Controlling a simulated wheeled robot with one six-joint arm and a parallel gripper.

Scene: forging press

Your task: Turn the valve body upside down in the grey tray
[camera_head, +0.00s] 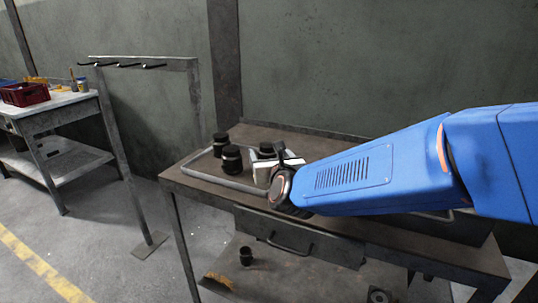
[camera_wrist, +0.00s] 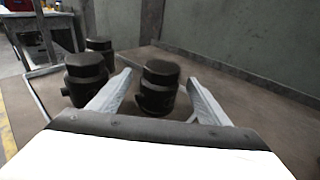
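Three dark, stepped cylindrical valve bodies stand upright near the grey tray's left end in the head view: one at the back (camera_head: 221,146), one in front (camera_head: 232,160), and one by my gripper (camera_head: 267,149). The grey tray (camera_head: 238,186) shows mainly as a pale rim on the bench. My gripper (camera_wrist: 159,78) is open, with one pale finger on each side of the right-hand valve body (camera_wrist: 158,92) in the wrist view. The other two (camera_wrist: 85,80) (camera_wrist: 99,50) stand to the left.
The bench (camera_head: 195,185) has a drawer with a handle (camera_head: 290,245). A small dark part (camera_head: 246,256) stands on the lower shelf. A metal rack with hooks (camera_head: 140,62) stands left of the bench. A red crate (camera_head: 25,94) sits on a far table. My arm hides the bench's right side.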

